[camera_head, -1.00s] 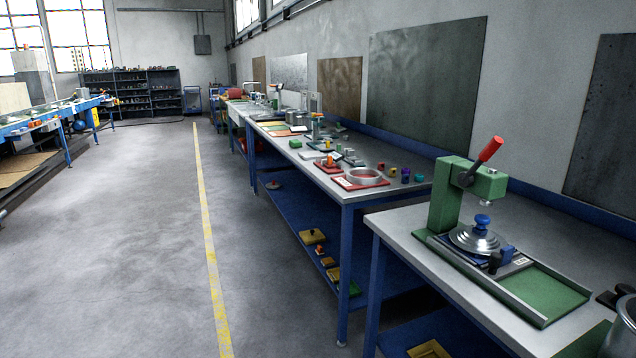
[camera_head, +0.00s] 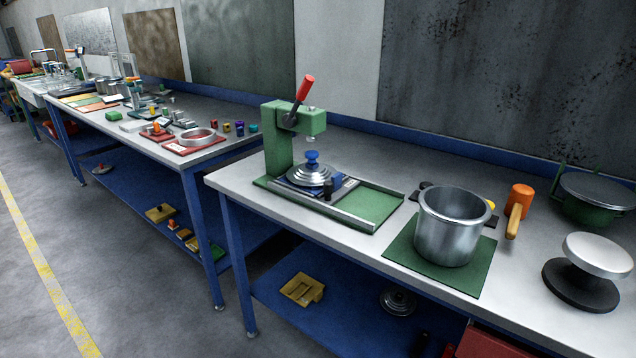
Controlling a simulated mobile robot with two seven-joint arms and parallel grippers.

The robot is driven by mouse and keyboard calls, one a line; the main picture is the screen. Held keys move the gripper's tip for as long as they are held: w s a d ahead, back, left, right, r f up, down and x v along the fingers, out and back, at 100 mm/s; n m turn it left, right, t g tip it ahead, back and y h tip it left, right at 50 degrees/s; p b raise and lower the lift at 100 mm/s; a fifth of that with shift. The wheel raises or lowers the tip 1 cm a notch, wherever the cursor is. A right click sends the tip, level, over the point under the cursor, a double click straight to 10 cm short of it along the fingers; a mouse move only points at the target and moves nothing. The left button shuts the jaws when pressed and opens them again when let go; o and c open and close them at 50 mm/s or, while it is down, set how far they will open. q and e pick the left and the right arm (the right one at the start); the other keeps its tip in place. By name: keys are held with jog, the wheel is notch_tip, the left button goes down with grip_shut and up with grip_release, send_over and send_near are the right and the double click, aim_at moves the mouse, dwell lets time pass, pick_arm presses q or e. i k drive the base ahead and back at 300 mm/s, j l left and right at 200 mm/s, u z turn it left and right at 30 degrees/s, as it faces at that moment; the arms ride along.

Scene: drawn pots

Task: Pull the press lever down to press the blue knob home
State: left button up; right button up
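The green press (camera_head: 276,140) stands on the near bench, toward its left end. Its lever (camera_head: 299,102), dark with a red grip, points up and to the right. The blue knob (camera_head: 311,158) sits upright on a round silver lid (camera_head: 311,174) under the press head. A small gap shows between the press ram (camera_head: 310,139) and the knob. The lid rests on a blue-grey carriage in a tray with metal rails (camera_head: 347,218). Neither of my grippers is in view.
A steel pot (camera_head: 450,226) stands on a green mat right of the press. Further right are an orange mallet (camera_head: 518,206), a green-based pan (camera_head: 597,192) and a silver disc on a black base (camera_head: 597,256). The lower shelf (camera_head: 345,318) holds parts. Open floor (camera_head: 120,260) lies left.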

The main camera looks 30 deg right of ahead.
aim_at(289, 119)
jog(key=i+j+z, duration=0.1)
jog(key=j+z, duration=0.6)
jog(key=z, duration=0.15)
jog(key=j+z, duration=0.4)
